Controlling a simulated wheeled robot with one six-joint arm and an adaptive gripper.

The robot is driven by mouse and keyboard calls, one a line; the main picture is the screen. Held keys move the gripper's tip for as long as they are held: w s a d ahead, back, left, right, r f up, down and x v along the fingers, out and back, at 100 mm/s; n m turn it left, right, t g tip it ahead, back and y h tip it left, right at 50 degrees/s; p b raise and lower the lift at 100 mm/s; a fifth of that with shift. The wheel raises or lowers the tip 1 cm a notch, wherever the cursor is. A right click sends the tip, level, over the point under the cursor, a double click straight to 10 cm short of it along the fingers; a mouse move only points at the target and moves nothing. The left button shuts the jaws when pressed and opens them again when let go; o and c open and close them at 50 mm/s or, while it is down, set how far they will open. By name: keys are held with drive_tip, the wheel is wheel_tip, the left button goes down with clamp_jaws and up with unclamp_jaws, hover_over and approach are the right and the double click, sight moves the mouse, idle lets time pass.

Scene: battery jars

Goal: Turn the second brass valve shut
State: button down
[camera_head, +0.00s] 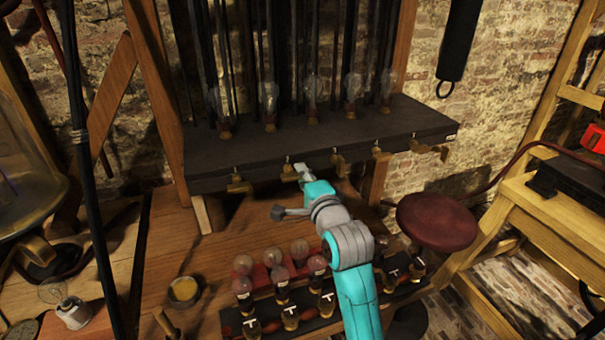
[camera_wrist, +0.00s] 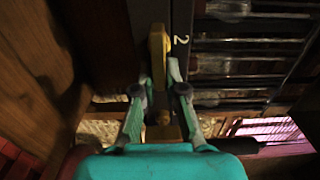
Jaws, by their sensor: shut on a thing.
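A row of brass valves runs along the front edge of the dark shelf (camera_head: 240,148). The second brass valve (camera_head: 290,172) from the left is at my gripper (camera_head: 303,173), which partly hides it. In the wrist view, the valve's brass handle (camera_wrist: 157,48) stands between the two fingertips (camera_wrist: 160,78), beside a white "2" on the dark edge. My gripper is shut on this handle. The first brass valve (camera_head: 238,184) is to its left, and the third brass valve (camera_head: 339,162) is close on its right. How far the second valve is turned is hard to tell.
Glass bulbs (camera_head: 269,98) stand on the shelf above the valves. Below my arm is a rack (camera_head: 262,318) with several bulbs and jars. A round red stool (camera_head: 437,222) stands to the right, and a large glass vessel (camera_head: 28,175) at the left.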

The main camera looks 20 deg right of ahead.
drive_tip(key=shift+f, duration=0.1)
idle(0.3)
drive_tip(key=c, duration=1.2)
unclamp_jaws()
drive_tip(key=s, duration=1.2)
